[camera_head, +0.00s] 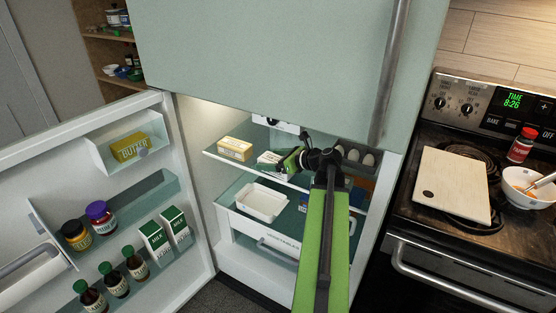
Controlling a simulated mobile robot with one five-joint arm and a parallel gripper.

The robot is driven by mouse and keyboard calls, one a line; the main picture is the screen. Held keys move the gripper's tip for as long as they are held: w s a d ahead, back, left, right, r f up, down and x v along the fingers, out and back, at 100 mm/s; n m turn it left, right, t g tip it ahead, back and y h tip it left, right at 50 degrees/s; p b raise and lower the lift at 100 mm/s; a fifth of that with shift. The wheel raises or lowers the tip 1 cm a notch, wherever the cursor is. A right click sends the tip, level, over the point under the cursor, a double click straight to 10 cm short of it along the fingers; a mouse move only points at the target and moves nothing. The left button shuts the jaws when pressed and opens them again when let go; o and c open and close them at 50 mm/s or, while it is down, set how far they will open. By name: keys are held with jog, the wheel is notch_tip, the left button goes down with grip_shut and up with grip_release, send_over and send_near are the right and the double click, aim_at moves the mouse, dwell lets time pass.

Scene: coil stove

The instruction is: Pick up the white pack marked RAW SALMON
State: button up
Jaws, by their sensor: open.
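A small white pack (268,158) lies on the upper glass shelf inside the open fridge, partly hidden by my gripper. Its print is too small to read, so I cannot confirm that it says RAW SALMON. My gripper (286,162) reaches into the fridge with its green jaws at the right side of this pack. The jaws are open. I cannot tell whether they touch the pack or stand around it.
A yellow-and-white box (235,148) is left of the pack, and several eggs (350,156) are to the right. An empty-looking white tray (262,212) sits below. The open fridge door (185,260) carries bottles and cartons at left. A stove (410,235) stands at right.

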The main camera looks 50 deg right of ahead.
jog(key=c, duration=1.8)
jog(key=shift+s+a, duration=0.4)
jog(key=shift+s, duration=0.25)
jog(key=shift+s+a, duration=0.4)
jog(key=shift+s, duration=0.3)
jog(key=shift+s+a, duration=0.4)
jog(key=shift+s, duration=0.25)
jog(key=o, duration=1.8)
